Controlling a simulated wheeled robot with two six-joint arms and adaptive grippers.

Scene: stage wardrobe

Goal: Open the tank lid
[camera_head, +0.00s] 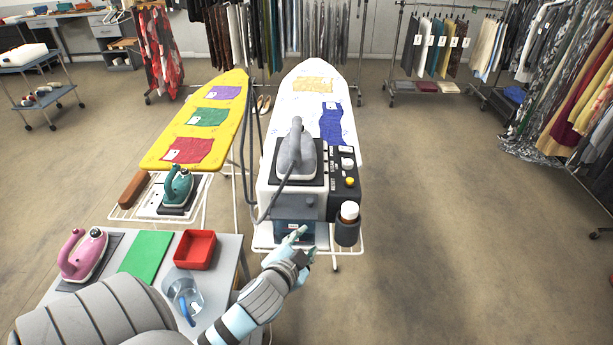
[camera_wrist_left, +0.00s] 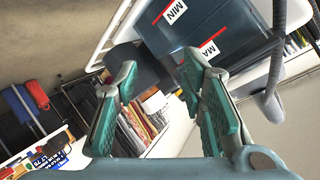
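The steam station (camera_head: 285,205) stands on the near end of the white ironing board with a grey iron on top. Its dark blue tank (camera_head: 283,232) sits low at the front. In the left wrist view the tank (camera_wrist_left: 228,28) fills the upper right, with red-lined MIN and MAX labels. I cannot clearly make out the lid. My left gripper (camera_head: 306,245) is just in front of the tank's right part. In the wrist view the left gripper (camera_wrist_left: 158,72) has its green-padded fingers apart with nothing between them. My right gripper is out of view.
A bottle in a dark holder (camera_head: 347,233) hangs right of the station. The grey hose (camera_head: 262,215) loops at its left. A table at lower left holds a pink iron (camera_head: 82,255), red tray (camera_head: 195,262) and clear jug (camera_head: 190,298). Floor at right is clear.

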